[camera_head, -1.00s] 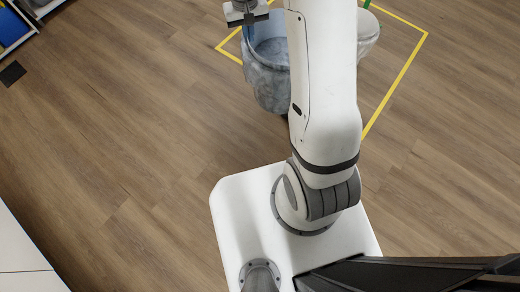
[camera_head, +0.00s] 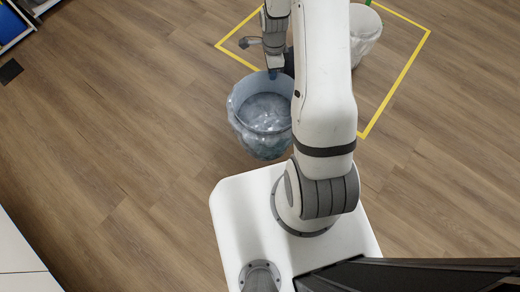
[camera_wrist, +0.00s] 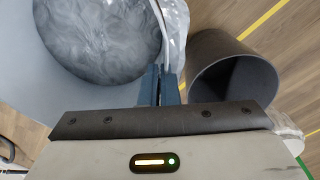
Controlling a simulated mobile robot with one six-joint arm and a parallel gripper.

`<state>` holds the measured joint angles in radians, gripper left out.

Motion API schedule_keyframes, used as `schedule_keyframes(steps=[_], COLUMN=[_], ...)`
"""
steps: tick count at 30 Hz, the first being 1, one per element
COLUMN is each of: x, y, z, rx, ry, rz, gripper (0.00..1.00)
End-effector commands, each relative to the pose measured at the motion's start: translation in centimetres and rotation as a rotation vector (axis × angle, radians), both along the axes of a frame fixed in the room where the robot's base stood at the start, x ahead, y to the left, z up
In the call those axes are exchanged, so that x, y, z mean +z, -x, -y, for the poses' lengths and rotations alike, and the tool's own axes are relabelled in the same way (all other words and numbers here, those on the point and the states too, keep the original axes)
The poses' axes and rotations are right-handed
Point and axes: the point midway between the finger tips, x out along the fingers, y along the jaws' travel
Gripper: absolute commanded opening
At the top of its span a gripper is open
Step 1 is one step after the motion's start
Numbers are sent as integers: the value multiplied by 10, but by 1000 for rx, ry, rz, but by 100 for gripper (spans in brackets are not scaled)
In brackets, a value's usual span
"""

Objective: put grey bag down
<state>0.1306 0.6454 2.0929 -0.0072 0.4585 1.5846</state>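The grey bag (camera_head: 262,145) is a round, open-topped bag with a pale rim and crinkled translucent plastic sides. It hangs or stands upright just in front of my base in the head view; I cannot tell whether its bottom touches the floor. My gripper (camera_head: 273,73) is at its far rim, fingers pointing down. In the wrist view, the two blue fingers of my gripper (camera_wrist: 161,86) are close together on the rim of the bag (camera_wrist: 95,40), whose inside fills the upper left. My arm hides part of the bag's right side in the head view.
A dark grey empty bin (camera_wrist: 235,70) is beside the bag in the wrist view. A white lined bin (camera_head: 365,32) stands at the top, inside a yellow floor outline (camera_head: 400,78). Shelves (camera_head: 14,25) are at the upper left.

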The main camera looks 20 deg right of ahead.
Motion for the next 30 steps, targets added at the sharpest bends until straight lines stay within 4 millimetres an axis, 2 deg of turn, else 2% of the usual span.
schedule_keyframes(steps=[1, 6, 15, 21, 26, 30], x=[-12, -41, -79, -92, -97, -109], y=[6, 21, 47, 57, 60, 61], z=[5, 18, 37, 43, 45, 45], rx=[-93, -445, -953, -1138, -1197, -1209], ry=[-1, -2, -3, -5, -5, -5], rz=[-6, -4, -1, 3, 3, 3], gripper=[0, 0, 0, 0, 0, 0])
